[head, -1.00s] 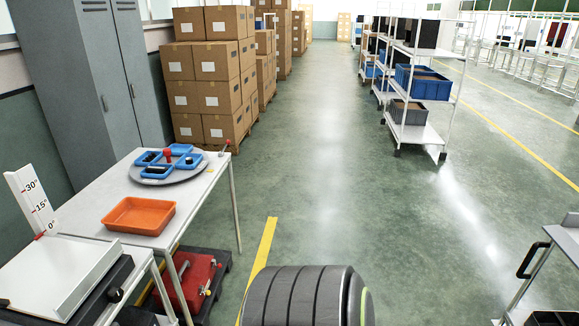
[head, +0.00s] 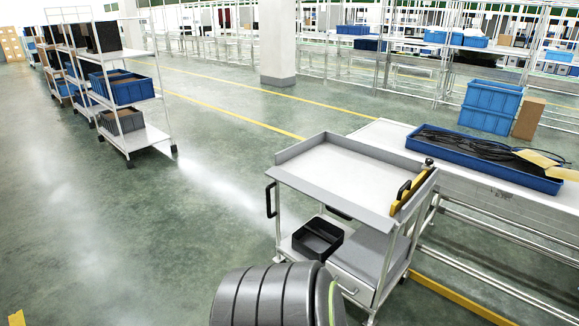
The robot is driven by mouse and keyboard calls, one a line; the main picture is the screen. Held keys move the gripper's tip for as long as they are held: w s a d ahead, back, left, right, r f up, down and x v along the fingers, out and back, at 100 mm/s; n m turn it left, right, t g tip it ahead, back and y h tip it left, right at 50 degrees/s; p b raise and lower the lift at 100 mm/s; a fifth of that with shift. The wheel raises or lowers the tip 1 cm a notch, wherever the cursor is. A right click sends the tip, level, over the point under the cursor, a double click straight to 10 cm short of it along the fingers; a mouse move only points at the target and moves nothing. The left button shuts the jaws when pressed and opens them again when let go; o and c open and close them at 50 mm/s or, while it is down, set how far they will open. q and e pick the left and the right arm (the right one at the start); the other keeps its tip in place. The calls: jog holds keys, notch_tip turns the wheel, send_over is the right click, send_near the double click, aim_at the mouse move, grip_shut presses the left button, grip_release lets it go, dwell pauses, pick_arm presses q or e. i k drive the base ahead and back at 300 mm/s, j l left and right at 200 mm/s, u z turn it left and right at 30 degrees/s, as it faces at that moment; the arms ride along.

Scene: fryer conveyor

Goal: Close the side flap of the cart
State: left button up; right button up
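The cart (head: 335,178) stands right of centre, beside a long white workbench. Its top is a pale tray with raised grey rims. A black push handle (head: 270,199) is on its left side. A yellow piece (head: 412,192) with a black grip sits at the tray's right end. A grey panel (head: 373,252) shows below the tray's front edge; I cannot tell whether it is the side flap hanging down or a lower shelf. Neither of my grippers is in view.
A black bin (head: 317,238) sits on the cart's lower shelf. The workbench (head: 390,133) holds a blue tray (head: 480,170) of black cables. A white shelf trolley (head: 150,133) stands at the left. The green floor between trolley and cart is clear.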

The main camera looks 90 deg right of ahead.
aim_at(341, 207)
jog(key=z, duration=3.25)
jog(key=i+z, duration=0.1)
jog(key=i, duration=0.45)
jog(key=i+j+z, duration=0.15)
jog(key=i, duration=0.35)
jog(key=i+z, duration=0.1)
jog(key=i, duration=0.45)
